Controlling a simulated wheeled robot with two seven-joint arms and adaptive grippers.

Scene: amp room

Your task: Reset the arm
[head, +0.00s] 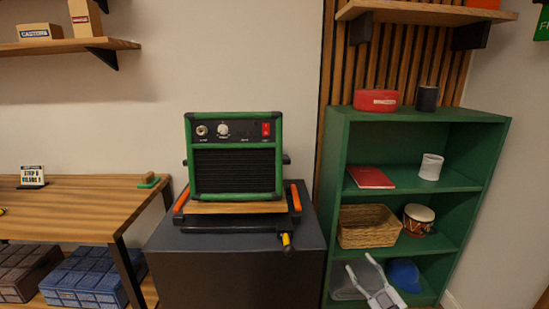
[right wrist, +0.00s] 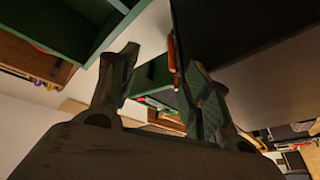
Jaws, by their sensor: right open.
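My right gripper (head: 358,262) shows at the bottom of the head view as pale grey fingers, in front of the lower part of the green shelf unit (head: 336,190). Its two fingers are spread, with nothing between them. In the right wrist view the open jaws (right wrist: 160,60) also stand apart and empty. My left gripper is not in view.
A green-framed amp (head: 235,170) sits on a dark cabinet (head: 235,268). The shelves hold a red book (head: 370,177), white cup (head: 431,167), wicker basket (head: 367,227) and drum (head: 418,219).

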